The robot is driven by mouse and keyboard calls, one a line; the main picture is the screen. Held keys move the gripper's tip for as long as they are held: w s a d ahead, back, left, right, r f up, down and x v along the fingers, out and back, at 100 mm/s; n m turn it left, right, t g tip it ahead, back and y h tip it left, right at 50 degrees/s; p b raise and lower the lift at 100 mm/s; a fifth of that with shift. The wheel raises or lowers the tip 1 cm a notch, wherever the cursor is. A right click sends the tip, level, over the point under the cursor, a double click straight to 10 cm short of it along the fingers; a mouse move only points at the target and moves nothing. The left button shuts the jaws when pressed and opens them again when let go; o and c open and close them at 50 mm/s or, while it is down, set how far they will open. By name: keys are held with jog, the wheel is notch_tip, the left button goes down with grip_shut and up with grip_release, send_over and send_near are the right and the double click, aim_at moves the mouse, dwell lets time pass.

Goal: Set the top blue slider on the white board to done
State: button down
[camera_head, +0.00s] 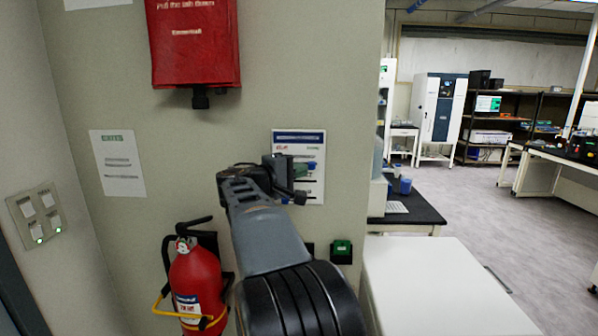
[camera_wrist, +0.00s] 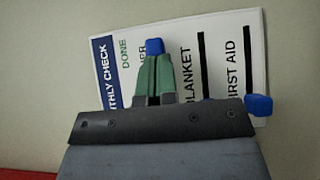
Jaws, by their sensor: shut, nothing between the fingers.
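The white board (camera_head: 317,190) hangs on the wall in the head view, partly covered by my gripper (camera_head: 292,180). In the wrist view the board (camera_wrist: 225,35) appears turned on its side, with its blue header at the left and green DONE lettering at the upper left. The top blue slider (camera_wrist: 155,46) shows right at the tips of my shut gripper (camera_wrist: 153,62), near the DONE side; whether they touch I cannot tell. Another blue slider (camera_wrist: 258,105) sits lower on the FIRST AID row. My gripper hides part of the BLANKET row.
A red fire blanket pouch (camera_head: 195,45) hangs above left and a fire extinguisher (camera_head: 195,283) is below left. A green wall box (camera_head: 342,251) is below the board. A white cabinet top (camera_head: 440,290) stands at the right, with open floor beyond.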

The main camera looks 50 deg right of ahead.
jog(key=w+a+b, duration=0.2)
jog(key=w+a, duration=0.2)
jog(key=a, duration=0.8)
jog(key=shift+w, duration=0.35)
jog(key=shift+a, duration=0.1)
jog(key=a+f+n+t+y, duration=0.35)
jog(key=f+y, duration=0.35)
jog(key=f, duration=1)
jog(key=s+a+f+t+y, duration=0.1)
jog(key=s+a+f+y, duration=0.2)
jog(key=a, duration=0.3)
jog(key=s+a+f+m+y+p, duration=0.1)
jog(key=s+a+f+y, duration=0.3)
jog(key=a, duration=0.3)
jog(key=s+a+f+t+y, duration=0.1)
jog(key=s+a+f+y, duration=0.3)
jog(key=a, duration=0.3)
jog(key=shift+f+m+t, duration=0.35)
jog(key=shift+f, duration=0.25)
